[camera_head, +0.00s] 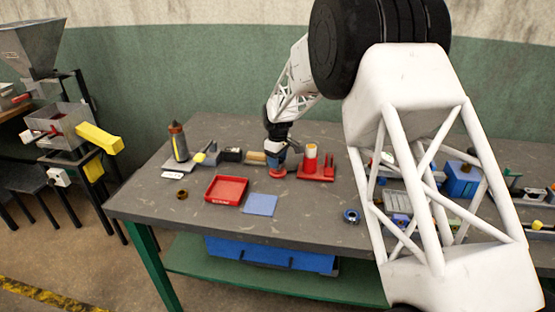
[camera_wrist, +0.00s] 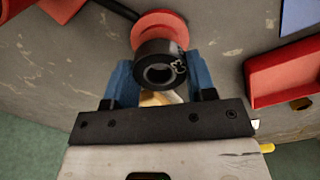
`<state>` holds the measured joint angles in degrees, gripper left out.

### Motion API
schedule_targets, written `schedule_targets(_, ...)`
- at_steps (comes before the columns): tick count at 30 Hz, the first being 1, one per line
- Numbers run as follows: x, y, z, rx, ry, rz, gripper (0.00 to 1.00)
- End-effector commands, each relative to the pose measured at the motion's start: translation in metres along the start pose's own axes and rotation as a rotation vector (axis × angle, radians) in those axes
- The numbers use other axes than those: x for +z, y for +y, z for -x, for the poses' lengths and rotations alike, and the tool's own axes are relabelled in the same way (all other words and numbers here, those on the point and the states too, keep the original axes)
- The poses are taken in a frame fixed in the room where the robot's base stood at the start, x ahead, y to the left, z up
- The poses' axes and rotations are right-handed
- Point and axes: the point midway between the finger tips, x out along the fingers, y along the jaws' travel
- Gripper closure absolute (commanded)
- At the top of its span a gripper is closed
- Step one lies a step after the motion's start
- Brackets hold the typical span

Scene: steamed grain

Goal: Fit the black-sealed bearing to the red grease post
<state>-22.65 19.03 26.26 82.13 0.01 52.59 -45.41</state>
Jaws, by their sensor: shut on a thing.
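My gripper (camera_head: 277,160) is low over the bench, and its blue fingers are shut on a black ring-shaped bearing (camera_wrist: 153,73) in the wrist view. The bearing's open bore faces the wrist camera. A round red piece (camera_wrist: 158,22), which looks like the foot of the red grease post, lies just beyond the bearing. It also shows in the head view (camera_head: 277,174), directly under the fingers. I cannot tell whether the bearing is around the post or only above it. The bearing is hidden by the fingers in the head view.
A red stand (camera_head: 318,174) with upright cylinders is close on the right. A red tray (camera_head: 227,199), a blue mat (camera_head: 260,205) and a brown ring (camera_head: 182,194) lie on the left and front. A blue ring (camera_head: 351,215) lies near the front edge. Bare bench is between them.

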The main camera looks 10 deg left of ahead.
Motion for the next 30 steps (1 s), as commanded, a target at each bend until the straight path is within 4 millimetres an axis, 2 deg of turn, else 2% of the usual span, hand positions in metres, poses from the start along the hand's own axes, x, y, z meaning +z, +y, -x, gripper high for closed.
schedule_targets(30,0.0,0.0,-0.011,0.0,0.0,0.0,0.77)
